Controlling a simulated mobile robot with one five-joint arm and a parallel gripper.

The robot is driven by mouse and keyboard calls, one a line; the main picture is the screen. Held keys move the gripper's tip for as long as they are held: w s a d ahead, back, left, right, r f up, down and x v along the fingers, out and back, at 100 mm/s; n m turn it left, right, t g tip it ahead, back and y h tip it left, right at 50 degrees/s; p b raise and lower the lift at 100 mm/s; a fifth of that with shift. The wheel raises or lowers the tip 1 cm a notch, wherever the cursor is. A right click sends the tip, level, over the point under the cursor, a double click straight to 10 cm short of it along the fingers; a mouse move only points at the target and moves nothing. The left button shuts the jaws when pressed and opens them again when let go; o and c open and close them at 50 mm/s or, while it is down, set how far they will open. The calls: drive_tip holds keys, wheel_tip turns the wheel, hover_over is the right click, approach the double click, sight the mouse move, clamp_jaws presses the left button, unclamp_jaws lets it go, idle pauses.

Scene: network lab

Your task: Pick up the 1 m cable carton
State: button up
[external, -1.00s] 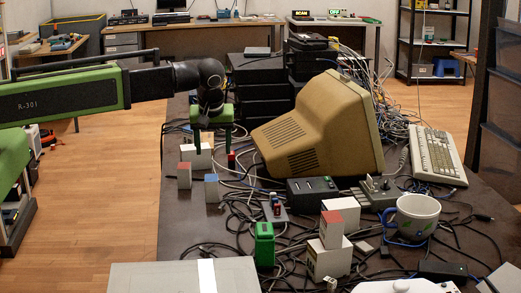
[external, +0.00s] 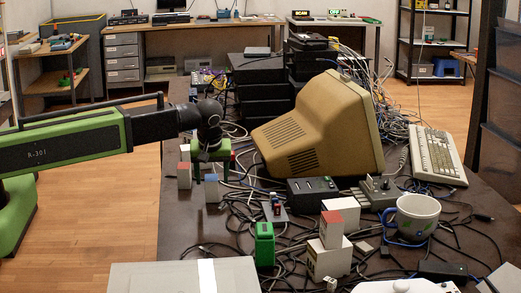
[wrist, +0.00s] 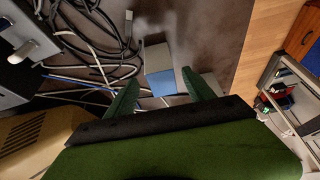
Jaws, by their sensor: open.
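A small white carton with a blue top (external: 211,188) stands on the dark table at the left. In the wrist view this carton (wrist: 158,62) shows its grey-white side and blue face, just beyond and between my fingertips. My gripper (external: 211,174) is open above and around the carton's upper end; contact cannot be told. Its two green fingers also show in the wrist view (wrist: 160,90), with nothing clamped between them. A white carton with a red top (external: 184,177) stands just left of it. No length marking is readable on any carton.
A beige monitor (external: 315,130) stands right of my gripper. Loose cables cover much of the table. A green block (external: 264,244), a stacked red-topped carton (external: 331,230) and a mug (external: 415,218) stand nearer the camera. The table's left edge is close to the cartons.

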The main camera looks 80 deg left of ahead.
sight(212, 185)
drive_tip(key=b+x, duration=0.4)
drive_tip(key=x, duration=0.1)
drive_tip(key=shift+s+a+b, duration=0.15)
drive_tip(key=shift+a+b, duration=0.1)
drive_tip(key=shift+b, duration=0.15)
drive_tip(key=shift+r, duration=0.1)
clamp_jaws()
